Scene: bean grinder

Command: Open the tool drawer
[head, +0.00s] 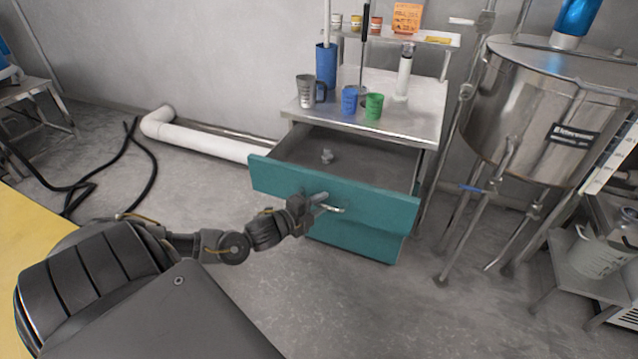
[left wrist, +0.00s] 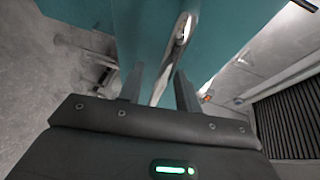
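The tool drawer (head: 335,197) has a teal front and is pulled well out of the metal cabinet, so its grey inside shows. A small grey object (head: 327,156) lies in it. The drawer's metal handle (head: 334,209) is on the front. My left gripper (head: 322,201) is at this handle. In the left wrist view, the handle (left wrist: 178,50) runs between the two spread fingers of the left gripper (left wrist: 160,88), with a gap beside it; the gripper looks open around it. My right gripper is not in view.
The steel cabinet top (head: 425,110) holds a blue cup (head: 350,99), a green cup (head: 374,106), a grey jug (head: 306,91) and a small shelf (head: 445,38). A large steel tank (head: 520,100) on legs stands right of the drawer. The floor in front is clear.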

